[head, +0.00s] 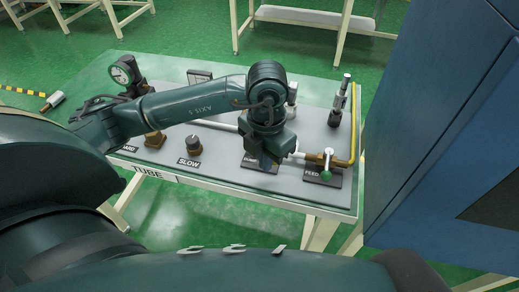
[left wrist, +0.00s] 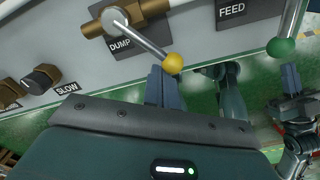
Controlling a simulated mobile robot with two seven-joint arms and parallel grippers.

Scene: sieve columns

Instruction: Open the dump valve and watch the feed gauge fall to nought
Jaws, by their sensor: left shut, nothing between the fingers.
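The dump valve (left wrist: 115,18), a brass body with a steel lever and yellow ball end (left wrist: 173,62), sits at the DUMP label in the left wrist view. Its lever slants across the brass body. In the head view my left arm hides most of it. My left gripper (head: 268,160) is shut and empty over the DUMP label; its fingers (left wrist: 165,88) show just below the yellow ball, and I cannot tell whether they touch. A round green-rimmed gauge (head: 124,73) stands at the panel's left; its label is hidden and its reading too small. What looks like my right gripper (left wrist: 290,80) is low, its jaws unclear.
The feed valve (head: 326,160) with a green-ended lever (left wrist: 280,48) stands right of the dump valve. A black SLOW knob (head: 193,142) lies left. The panel sits on a table (head: 270,196). A large blue cabinet (head: 450,130) stands close on the right.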

